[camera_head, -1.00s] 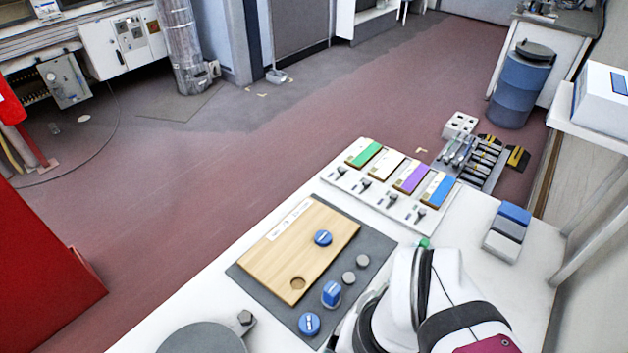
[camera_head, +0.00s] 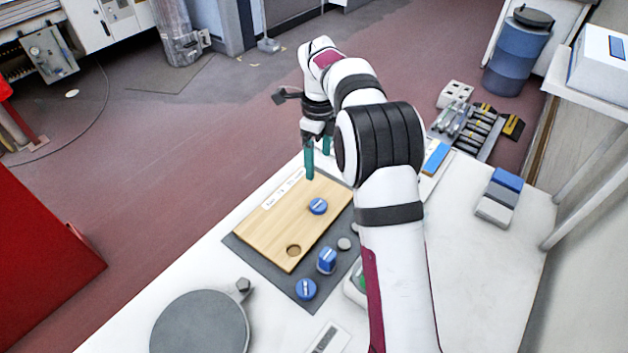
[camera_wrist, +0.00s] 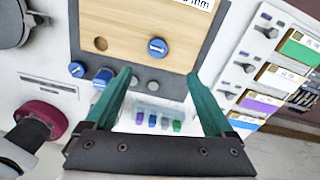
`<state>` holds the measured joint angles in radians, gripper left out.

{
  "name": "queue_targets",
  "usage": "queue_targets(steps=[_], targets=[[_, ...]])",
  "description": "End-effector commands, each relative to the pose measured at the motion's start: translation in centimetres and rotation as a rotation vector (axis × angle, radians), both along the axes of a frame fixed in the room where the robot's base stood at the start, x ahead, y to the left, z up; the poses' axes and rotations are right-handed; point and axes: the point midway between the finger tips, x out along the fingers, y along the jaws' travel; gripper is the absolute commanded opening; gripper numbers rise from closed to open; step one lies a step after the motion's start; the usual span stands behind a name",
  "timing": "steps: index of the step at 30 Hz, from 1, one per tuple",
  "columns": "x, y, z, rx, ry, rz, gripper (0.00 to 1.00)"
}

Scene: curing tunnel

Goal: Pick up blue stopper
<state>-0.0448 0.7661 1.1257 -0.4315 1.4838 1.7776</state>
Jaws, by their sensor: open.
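Three round blue stoppers with a white mark on top are in view. One blue stopper (camera_head: 318,206) sits on the wooden board (camera_head: 270,238); it also shows in the wrist view (camera_wrist: 157,47). A taller blue stopper (camera_head: 326,260) and a flat one (camera_head: 306,289) stand on the dark mat (camera_head: 262,262) beside the board's near end. They show at left in the wrist view, the taller (camera_wrist: 103,79) and the flat (camera_wrist: 77,69). My gripper (camera_head: 317,162) is open and empty, with teal fingers, above the board's far end. No stopper is between its fingers.
The board has an empty round hole (camera_head: 293,250). Grey discs (camera_head: 344,243) lie on the mat. A row of colour-labelled panels (camera_wrist: 276,70) is partly hidden by my arm in the head view. A round grey plate (camera_head: 200,325) is at the front. Stacked blocks (camera_head: 500,197) stand at right.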

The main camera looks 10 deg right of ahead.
Motion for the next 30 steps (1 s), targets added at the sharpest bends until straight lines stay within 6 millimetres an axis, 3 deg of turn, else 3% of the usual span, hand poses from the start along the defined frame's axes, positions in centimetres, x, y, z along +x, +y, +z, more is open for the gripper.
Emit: queue_targets(steps=[6,18,21,27,28,30], targets=[[-0.2,0.0,-6.3,0.001,0.005,0.002,0.88],[-0.8,0.0,-13.2,0.001,0.002,0.003,0.88],[-0.7,0.0,-14.4,0.002,0.000,0.003,0.88],[-0.7,0.0,-14.5,0.002,-0.002,0.003,0.88],[-0.7,0.0,-14.5,0.002,-0.002,0.003,0.86],[-0.7,0.0,-14.5,0.002,-0.002,0.003,0.73]])
